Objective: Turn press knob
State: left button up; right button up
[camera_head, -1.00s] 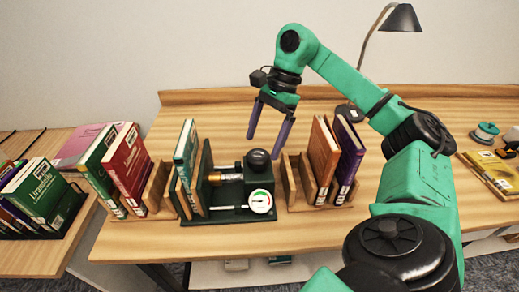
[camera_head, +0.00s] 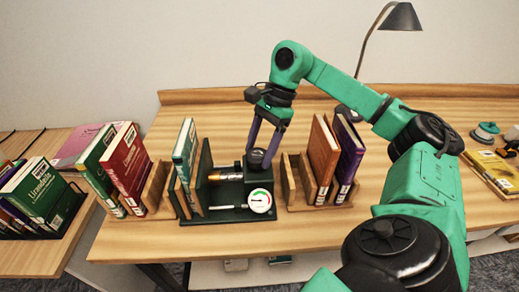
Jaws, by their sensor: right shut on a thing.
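The press (camera_head: 235,214) is a dark green device on the table, with a brass-coloured rod, a steel rod and a round white gauge (camera_head: 260,201) at its front right. Its black knob (camera_head: 258,158) sits on top at the right end. My right gripper (camera_head: 261,154) reaches down from above with its purple fingers around the knob, shut on it. The fingers partly cover the knob. A teal book (camera_head: 185,152) stands upright at the press's left side. My left gripper is not in view.
A wooden rack with an orange book (camera_head: 323,158) and a purple book (camera_head: 350,155) stands close to the right of the press. Green and red books (camera_head: 125,165) stand to the left. A lamp (camera_head: 402,17) stands behind.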

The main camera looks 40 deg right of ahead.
jog(key=shift+f+m+t+b, duration=0.2)
jog(key=shift+m+t+b, duration=0.2)
jog(key=shift+m+b, duration=0.7)
jog(key=m+b, duration=0.2)
jog(key=shift+s+m+t+h, duration=0.15)
jog(key=shift+m+t+h, duration=0.15)
jog(key=shift+t+h, duration=0.1)
jog(key=m+b, duration=0.1)
jog(key=m, duration=0.1)
jog(key=shift+m+t, duration=0.3)
jog(key=shift+t, duration=0.1)
jog(key=shift+s+a+r+m+t+h+b, duration=0.1)
jog(key=shift+m+t+h+b, duration=0.2)
jog(key=shift+m, duration=0.45)
jog(key=shift+a+r+m+t+h+b, duration=0.1)
jog(key=shift+m+t+h+b, duration=0.2)
jog(key=shift+m, duration=0.45)
jog(key=o, duration=1.4)
jog(key=shift+c, duration=0.2)
jog(key=p+v, duration=0.3)
jog(key=v, duration=1.1)
jog(key=shift+r+p, duration=0.35)
jog(key=shift+p, duration=0.05)
